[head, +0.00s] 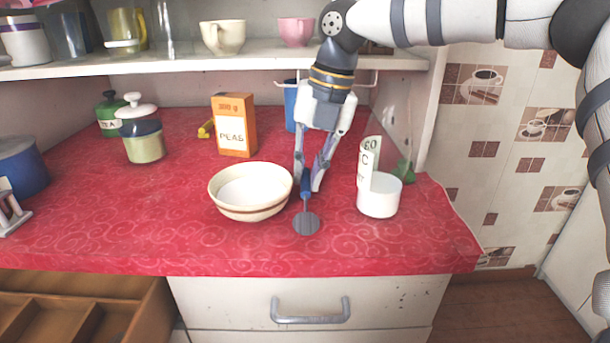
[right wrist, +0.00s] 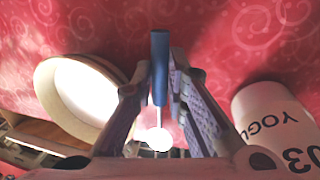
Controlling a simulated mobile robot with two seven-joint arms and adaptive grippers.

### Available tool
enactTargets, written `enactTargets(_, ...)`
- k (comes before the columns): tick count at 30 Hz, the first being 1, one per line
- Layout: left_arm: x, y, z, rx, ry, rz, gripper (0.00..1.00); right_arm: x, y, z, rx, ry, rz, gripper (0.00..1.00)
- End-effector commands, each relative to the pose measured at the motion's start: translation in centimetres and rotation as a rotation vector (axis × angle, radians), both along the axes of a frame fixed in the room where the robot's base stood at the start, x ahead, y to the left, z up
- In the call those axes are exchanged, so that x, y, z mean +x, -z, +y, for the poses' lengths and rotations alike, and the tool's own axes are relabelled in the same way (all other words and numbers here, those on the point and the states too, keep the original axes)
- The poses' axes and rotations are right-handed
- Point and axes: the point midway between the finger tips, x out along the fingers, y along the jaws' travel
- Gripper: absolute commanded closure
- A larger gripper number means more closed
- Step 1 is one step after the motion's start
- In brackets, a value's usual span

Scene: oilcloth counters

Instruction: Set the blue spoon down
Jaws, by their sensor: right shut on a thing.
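The blue spoon (head: 306,222) has a blue handle and a round grey head. In the head view it is between the bowl and the white cup, its head toward the counter's front edge. My right gripper (head: 307,184) reaches down from above and is shut on the handle. In the right wrist view the blue handle (right wrist: 159,66) is between the two fingers, with the bright round head below it. I cannot tell whether the spoon touches the red counter (head: 400,240). My left gripper is not in view.
A cream bowl (head: 250,207) stands close left of the spoon. A white yogurt cup (head: 379,200) with a paper-like strip stands to the right. An orange peas box (head: 234,125) and jars are behind. An open drawer (head: 80,310) is at lower left.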

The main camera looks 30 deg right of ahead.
Motion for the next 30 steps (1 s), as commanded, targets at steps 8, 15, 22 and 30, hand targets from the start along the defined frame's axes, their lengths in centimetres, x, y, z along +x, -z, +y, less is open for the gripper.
enactTargets(8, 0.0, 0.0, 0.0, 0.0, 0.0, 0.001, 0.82, 0.0, 1.3, 0.0, 0.001, 0.001, 0.001, 1.0)
enactTargets(15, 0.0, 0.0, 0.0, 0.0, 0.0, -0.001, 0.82, 0.0, 1.5, 0.0, 0.0, 0.0, 0.001, 0.67)
enactTargets(22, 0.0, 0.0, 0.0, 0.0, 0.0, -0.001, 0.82, 0.0, 1.6, 0.0, 0.0, 0.001, 0.002, 0.67)
enactTargets(30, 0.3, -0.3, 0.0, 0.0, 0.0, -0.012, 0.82, -0.4, -3.4, -0.8, 0.0, 0.003, -0.008, 0.67)
